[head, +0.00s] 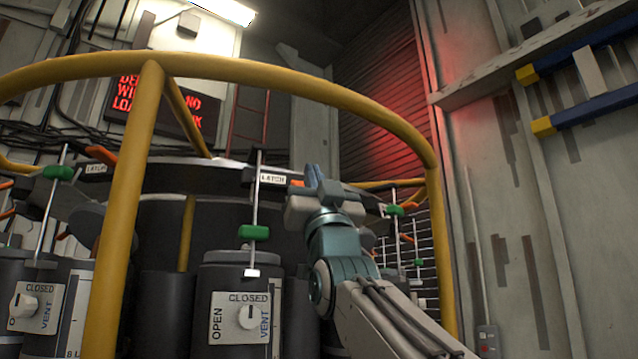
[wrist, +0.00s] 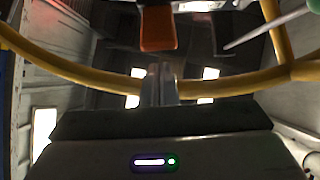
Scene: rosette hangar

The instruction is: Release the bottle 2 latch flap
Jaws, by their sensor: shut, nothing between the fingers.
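My gripper (head: 313,178) is raised inside the yellow ring with its fingers shut and empty. Its fingers also show in the wrist view (wrist: 159,84). An orange latch flap (head: 297,183) shows beside a white LATCH label (head: 272,178), just left of my fingertips and partly hidden by the gripper. In the wrist view an orange flap (wrist: 158,30) lies just beyond the fingertips, with a small gap in the picture. Below the label stands a dark bottle (head: 240,275) with a vent knob (head: 251,316). No bottle number is readable.
A yellow guard rail (head: 150,150) rings the bottles, and its posts stand near my arm. Another LATCH label (head: 96,169) and orange flap (head: 101,155) are at left. A red-lettered sign hangs behind.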

